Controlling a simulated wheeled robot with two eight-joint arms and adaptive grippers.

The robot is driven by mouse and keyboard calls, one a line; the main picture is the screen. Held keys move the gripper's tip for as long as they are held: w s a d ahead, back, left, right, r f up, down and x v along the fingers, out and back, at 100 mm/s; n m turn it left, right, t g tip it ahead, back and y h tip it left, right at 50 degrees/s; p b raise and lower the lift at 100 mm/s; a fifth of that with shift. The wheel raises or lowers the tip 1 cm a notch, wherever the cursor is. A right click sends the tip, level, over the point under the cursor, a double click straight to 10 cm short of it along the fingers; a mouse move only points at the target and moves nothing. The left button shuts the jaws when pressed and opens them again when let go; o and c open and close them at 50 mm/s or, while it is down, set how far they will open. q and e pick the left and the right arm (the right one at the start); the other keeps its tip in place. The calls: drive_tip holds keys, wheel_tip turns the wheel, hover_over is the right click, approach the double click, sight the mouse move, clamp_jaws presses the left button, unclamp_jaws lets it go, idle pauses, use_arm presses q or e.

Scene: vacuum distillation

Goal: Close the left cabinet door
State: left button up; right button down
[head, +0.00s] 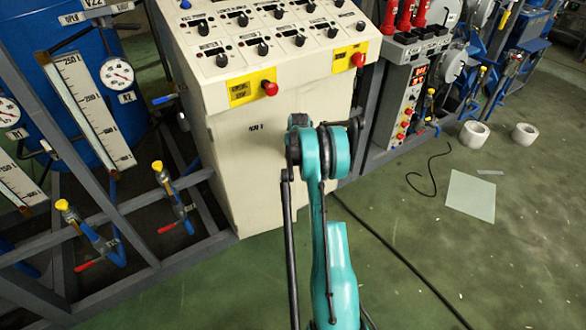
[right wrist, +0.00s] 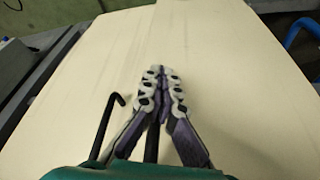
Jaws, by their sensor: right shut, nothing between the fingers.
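The cream control cabinet (head: 235,165) stands in the middle of the head view, with its plain front below a sloping panel of knobs. My teal arm rises in front of it and hides part of that front, so I cannot tell how far a door is open. In the right wrist view my right gripper (right wrist: 160,75) has its fingertips together, with nothing between them. A broad cream panel (right wrist: 225,75) lies beyond the fingers; whether they touch it is unclear. My left gripper is not in view.
Grey frames with gauges, valves (head: 170,190) and a blue tank (head: 90,90) stand left of the cabinet. A red-buttoned control box (head: 408,100) stands to its right.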

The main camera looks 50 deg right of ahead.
drive_tip(key=w+d, duration=0.1)
drive_tip(key=w+d+n, duration=0.1)
drive_tip(key=w, duration=0.1)
drive_tip(key=w+d+n, duration=0.1)
drive_tip(key=w, duration=0.1)
drive_tip(key=shift+d+y, duration=0.15)
drive_tip(key=shift+y, duration=0.25)
drive_tip(key=shift+w+d+r+n, duration=0.1)
drive_tip(key=shift+w+d+n, duration=0.05)
drive_tip(key=shift+w+n, duration=0.15)
drive_tip(key=shift+r, duration=0.15)
drive_tip(key=v, duration=1.1)
drive_tip(key=shift+s+r, duration=0.2)
drive_tip(key=shift+s, duration=0.3)
